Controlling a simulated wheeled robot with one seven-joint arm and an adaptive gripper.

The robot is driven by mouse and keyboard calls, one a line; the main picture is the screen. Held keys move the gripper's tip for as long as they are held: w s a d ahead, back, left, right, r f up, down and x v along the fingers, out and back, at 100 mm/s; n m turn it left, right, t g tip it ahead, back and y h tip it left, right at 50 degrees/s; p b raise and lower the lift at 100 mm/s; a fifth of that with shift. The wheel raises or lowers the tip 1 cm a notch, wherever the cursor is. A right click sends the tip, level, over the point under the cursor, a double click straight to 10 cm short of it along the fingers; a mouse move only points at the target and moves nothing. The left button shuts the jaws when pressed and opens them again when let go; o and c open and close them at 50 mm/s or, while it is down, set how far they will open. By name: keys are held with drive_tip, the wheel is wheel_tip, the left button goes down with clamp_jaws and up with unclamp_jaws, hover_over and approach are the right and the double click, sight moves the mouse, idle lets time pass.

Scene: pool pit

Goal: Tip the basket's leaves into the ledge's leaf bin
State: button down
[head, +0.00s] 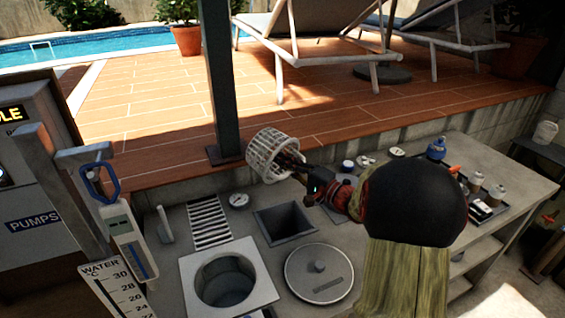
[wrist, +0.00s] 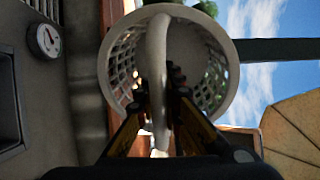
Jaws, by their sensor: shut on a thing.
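The white mesh basket (head: 268,153) is lifted above the ledge (head: 345,235), near the foot of the dark post. It is tilted, its axis far from upright. My gripper (head: 300,168) is shut on the basket's handle; the wrist view shows the fingers (wrist: 164,100) on either side of the pale handle (wrist: 157,50). In that view the basket (wrist: 230,80) has its mouth toward the camera. I cannot make out leaves inside. A square dark opening in the ledge, which looks like the leaf bin (head: 284,222), lies below and slightly right of the basket.
A round open well (head: 228,280) and its loose lid (head: 318,272) lie in front of the square opening. A gauge (head: 239,200) and slotted grate (head: 209,222) are left of it. The dark post (head: 221,80) stands close behind the basket. Bottles (head: 475,182) stand at right.

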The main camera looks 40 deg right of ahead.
sight(282, 139)
wheel_tip(282, 139, up, 6)
drive_tip(key=g+h+p, duration=0.1)
drive_tip(key=g+p, duration=0.4)
drive_tip(key=p, duration=0.9)
drive_tip(key=shift+p, duration=0.3)
wheel_tip(282, 139, up, 2)
drive_tip(key=g+p, duration=0.1)
drive_tip(key=p, duration=0.3)
drive_tip(key=g+p, duration=0.1)
drive_tip(key=p, duration=0.3)
drive_tip(key=shift+r+g+h, duration=0.2)
drive_tip(key=shift+g+h, duration=0.1)
drive_tip(key=shift+f, duration=0.15)
